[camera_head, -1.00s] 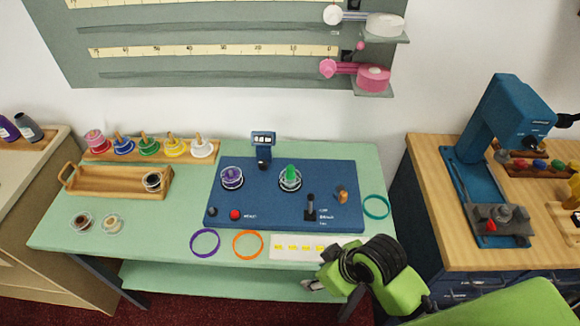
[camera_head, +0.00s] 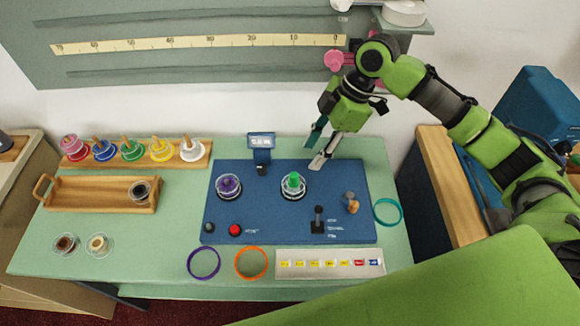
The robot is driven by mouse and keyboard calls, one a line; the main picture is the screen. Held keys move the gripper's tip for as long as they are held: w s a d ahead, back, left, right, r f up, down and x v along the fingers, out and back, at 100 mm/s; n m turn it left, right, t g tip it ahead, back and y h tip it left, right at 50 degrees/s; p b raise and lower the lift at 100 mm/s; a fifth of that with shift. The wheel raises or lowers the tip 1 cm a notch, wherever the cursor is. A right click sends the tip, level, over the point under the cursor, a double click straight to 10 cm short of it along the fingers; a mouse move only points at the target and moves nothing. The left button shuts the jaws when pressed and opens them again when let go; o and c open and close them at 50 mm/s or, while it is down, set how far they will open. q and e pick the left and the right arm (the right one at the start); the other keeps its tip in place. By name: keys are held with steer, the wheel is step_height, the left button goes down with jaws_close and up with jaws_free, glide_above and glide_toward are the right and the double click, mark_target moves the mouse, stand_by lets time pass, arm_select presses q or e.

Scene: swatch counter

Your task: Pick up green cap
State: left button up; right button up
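The green cap (camera_head: 293,179) sits in the right-hand white-ringed holder on the blue machine board (camera_head: 260,205). A purple piece (camera_head: 229,184) sits in the matching holder to its left. My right gripper (camera_head: 317,149) hangs above the back edge of the board, a little behind and to the right of the green cap. Its two fingers are spread apart with nothing between them, and it does not touch the cap. My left gripper is not in view.
A small display post (camera_head: 262,148) stands behind the board, left of the gripper. A black lever (camera_head: 318,220) and an orange-brown knob (camera_head: 350,202) rise from its right side. A rack of coloured spools (camera_head: 186,160) and a wooden tray (camera_head: 75,194) are at left.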

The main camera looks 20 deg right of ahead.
mark_target(294, 175)
steer(key=x, duration=0.2)
steer(key=p+x, duration=0.1)
steer(key=x, duration=0.1)
steer(key=w+x, duration=0.1)
steer(key=x, duration=0.1)
steer(key=shift+f+p, duration=0.2)
steer(key=shift+p, duration=0.2)
steer(key=shift+a+f+p, duration=0.35)
steer(key=shift+f+p, duration=0.05)
steer(key=shift+f, duration=0.1)
steer(key=p+x, duration=0.1)
steer(key=x, duration=0.2)
steer(key=shift+w+a+f, duration=0.1)
steer(key=shift+a+f, duration=0.05)
steer(key=shift+f, duration=0.15)
steer(key=shift+a+f+p, duration=0.1)
steer(key=shift+f+p, duration=0.2)
steer(key=shift+f, duration=0.1)
steer(key=shift+c, duration=0.4)
steer(key=c, duration=0.7)
